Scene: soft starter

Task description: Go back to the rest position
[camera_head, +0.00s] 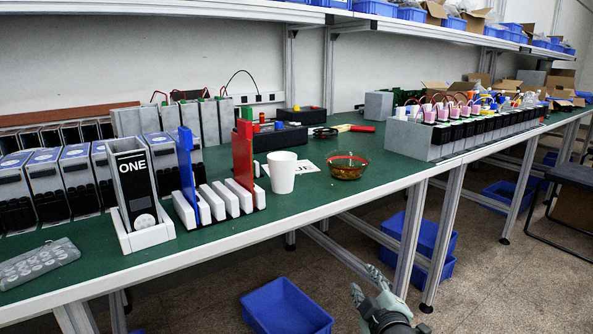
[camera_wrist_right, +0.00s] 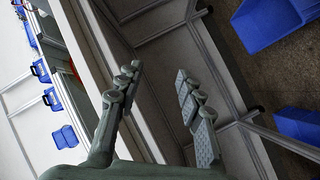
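My right gripper (camera_head: 367,284) is low at the bottom of the head view, in front of the workbench and below its top. In the right wrist view its two fingers (camera_wrist_right: 160,85) stand apart with nothing between them. My left gripper is in neither view. The green-topped workbench (camera_head: 230,225) runs across the head view. A black unit marked ONE (camera_head: 133,180) stands in a white holder (camera_head: 150,237) near the front edge. Beside it is a white rack (camera_head: 220,204) with a blue plate (camera_head: 186,168) and a red plate (camera_head: 243,155) upright.
A white cup (camera_head: 283,173) and a glass bowl (camera_head: 346,167) stand near the bench's front edge. Blue bins (camera_head: 285,308) sit on the floor below, and bench legs (camera_head: 410,240) rise near my right gripper. Open floor lies to the right.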

